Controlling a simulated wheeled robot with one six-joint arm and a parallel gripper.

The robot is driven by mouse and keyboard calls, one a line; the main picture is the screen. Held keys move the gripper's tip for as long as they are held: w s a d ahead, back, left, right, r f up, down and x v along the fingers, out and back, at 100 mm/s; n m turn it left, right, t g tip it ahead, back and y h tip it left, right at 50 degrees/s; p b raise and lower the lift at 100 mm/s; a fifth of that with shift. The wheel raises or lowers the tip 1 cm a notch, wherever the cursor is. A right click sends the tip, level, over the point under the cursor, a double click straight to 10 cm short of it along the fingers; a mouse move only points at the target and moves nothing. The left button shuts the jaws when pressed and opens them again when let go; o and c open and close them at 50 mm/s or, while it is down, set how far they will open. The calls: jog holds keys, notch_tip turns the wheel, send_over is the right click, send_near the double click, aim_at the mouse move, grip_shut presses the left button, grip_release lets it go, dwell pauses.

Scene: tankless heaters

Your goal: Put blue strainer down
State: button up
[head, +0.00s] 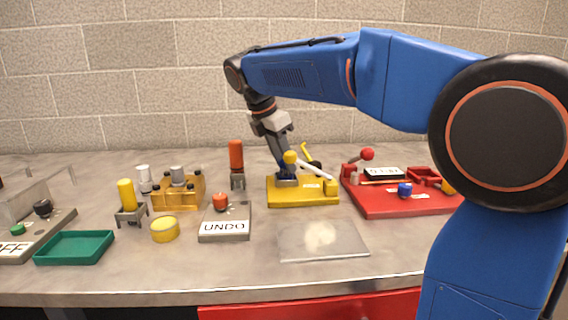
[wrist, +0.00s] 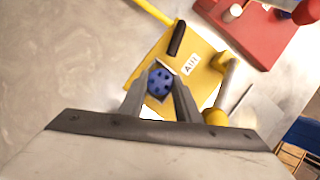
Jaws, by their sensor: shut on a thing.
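The blue strainer (wrist: 160,83) is a small round blue piece with dark holes, held between the fingertips of my gripper (wrist: 160,92) in the wrist view. My gripper (head: 287,178) is shut on it, pointing down over the left part of the yellow base (head: 310,199) in the head view. The strainer shows there as a dark blue bit (head: 287,181) low between the fingers. I cannot tell whether it touches the yellow base.
A white-handled lever with a yellow knob (head: 291,157) stands close beside my gripper. The red base (head: 385,206) is to the right, the UNDO block (head: 225,224) to the left. A clear plate (head: 322,241) lies in front. A green tray (head: 75,248) is at far left.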

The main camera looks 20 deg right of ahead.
jog(key=shift+f, duration=0.45)
jog(key=o, duration=1.1)
jog(key=shift+f, duration=0.1)
jog(key=shift+o, duration=0.2)
jog(key=v, duration=1.2)
